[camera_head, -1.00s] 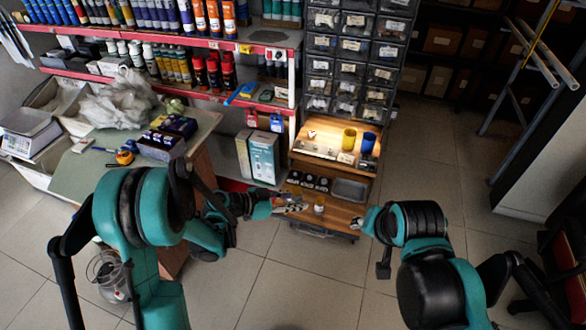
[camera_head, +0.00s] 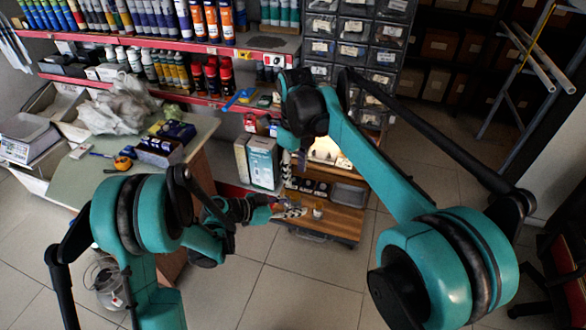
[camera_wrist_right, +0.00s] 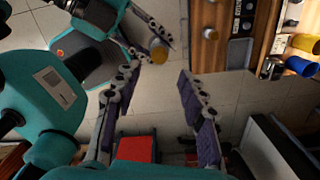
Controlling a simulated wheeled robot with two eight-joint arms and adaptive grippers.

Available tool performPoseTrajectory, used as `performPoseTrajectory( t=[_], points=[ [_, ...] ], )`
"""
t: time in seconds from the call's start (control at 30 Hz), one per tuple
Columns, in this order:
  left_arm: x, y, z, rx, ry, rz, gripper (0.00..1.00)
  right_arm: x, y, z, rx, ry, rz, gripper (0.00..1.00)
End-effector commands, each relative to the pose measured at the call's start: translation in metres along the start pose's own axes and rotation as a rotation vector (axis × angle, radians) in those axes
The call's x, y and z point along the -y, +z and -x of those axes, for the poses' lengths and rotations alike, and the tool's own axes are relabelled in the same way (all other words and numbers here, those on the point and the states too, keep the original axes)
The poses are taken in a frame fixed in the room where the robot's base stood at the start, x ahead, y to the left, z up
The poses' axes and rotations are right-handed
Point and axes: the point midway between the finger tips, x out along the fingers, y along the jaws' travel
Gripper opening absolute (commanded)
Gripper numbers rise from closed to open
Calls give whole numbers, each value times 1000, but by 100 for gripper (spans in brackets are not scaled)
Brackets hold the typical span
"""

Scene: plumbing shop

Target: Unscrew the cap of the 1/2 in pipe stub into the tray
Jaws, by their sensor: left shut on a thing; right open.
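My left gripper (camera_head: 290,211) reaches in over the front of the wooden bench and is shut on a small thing. In the right wrist view, a round brass-coloured end (camera_wrist_right: 158,52) shows at its jaws; I cannot tell cap from pipe stub there. My right gripper (camera_wrist_right: 160,82) is open and empty, its fingers apart on either side of the line toward that brass end, not touching it.
A small pale fitting (camera_head: 318,213) stands on the bench beside the left gripper. Yellow (camera_wrist_right: 303,42) and blue (camera_wrist_right: 299,65) cylinders stand near the tray in the wrist view. A red shelf (camera_head: 160,90) with bottles and a drawer cabinet (camera_head: 370,40) stand behind. Tiled floor is clear in front.

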Motion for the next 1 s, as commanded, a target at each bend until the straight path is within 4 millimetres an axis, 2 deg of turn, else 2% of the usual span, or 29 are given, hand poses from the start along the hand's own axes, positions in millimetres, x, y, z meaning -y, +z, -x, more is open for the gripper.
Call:
performPoseTrajectory(
  t=[0.17,0.6,0.77,1.0],
  points=[
    [0,-1,0,-2,0,0,0,-1,6,-11,-11,7,-48,41],
    [0,-1,0,-2,0,0,0,-1,5,-73,-10,6,-49,41],
    [0,-1,0,-2,0,0,0,-2,5,-82,-10,5,-48,41],
    [0,-1,0,-2,0,0,0,-2,5,-82,-10,5,-48,41]
  ],
)
